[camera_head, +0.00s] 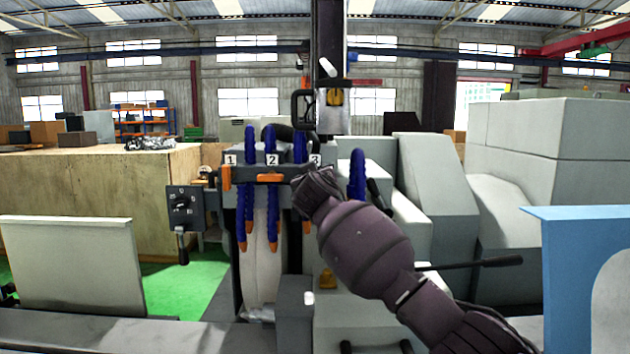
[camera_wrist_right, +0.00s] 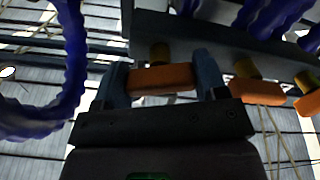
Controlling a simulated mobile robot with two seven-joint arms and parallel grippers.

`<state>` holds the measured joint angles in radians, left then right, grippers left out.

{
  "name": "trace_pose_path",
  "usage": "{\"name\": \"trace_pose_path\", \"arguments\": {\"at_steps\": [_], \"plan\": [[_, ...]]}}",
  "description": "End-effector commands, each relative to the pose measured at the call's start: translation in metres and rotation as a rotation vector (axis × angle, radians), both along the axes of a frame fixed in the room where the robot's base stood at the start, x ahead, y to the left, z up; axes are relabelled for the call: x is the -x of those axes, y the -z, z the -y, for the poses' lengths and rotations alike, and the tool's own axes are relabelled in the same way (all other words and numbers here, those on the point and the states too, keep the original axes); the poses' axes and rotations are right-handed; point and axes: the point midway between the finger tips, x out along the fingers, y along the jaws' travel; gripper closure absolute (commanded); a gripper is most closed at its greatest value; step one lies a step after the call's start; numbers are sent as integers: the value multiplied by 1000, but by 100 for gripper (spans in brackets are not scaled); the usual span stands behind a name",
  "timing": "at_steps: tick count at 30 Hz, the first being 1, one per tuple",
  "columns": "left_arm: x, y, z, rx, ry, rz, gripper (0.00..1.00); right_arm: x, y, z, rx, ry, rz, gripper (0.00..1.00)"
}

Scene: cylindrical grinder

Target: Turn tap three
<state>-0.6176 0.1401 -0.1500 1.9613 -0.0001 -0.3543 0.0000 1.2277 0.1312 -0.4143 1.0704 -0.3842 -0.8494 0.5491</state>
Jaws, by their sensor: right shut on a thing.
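A grey manifold bar on the grinder carries number plates 1 (camera_head: 230,159), 2 (camera_head: 271,160) and 3 (camera_head: 315,160). The orange handle of tap one (camera_head: 226,178) stands upright, and that of tap two (camera_head: 270,178) lies level. My right gripper (camera_head: 308,186) is at tap three and hides its handle in the head view. In the right wrist view, the two fingers (camera_wrist_right: 161,80) are shut on the orange handle of tap three (camera_wrist_right: 160,79), one at each end. The handle looks nearly level there. My left gripper is not in view.
Blue hoses (camera_head: 245,205) hang close around the taps; another blue hose (camera_head: 357,172) is right of my gripper. A grey switch box (camera_head: 184,207) with a lever stands to the left. Two more orange handles (camera_wrist_right: 257,92) show beside my fingers.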

Motion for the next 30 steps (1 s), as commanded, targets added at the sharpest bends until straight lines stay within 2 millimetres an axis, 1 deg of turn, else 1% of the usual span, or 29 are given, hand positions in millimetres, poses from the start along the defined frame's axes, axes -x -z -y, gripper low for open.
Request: {"name": "trace_pose_path", "arguments": {"at_steps": [8, 30], "plan": [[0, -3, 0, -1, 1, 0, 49, 0, 0, 0, 263, -1, -1, 58], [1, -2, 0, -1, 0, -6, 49, 0, 0, 0, 949, -1, 1, 58]]}}
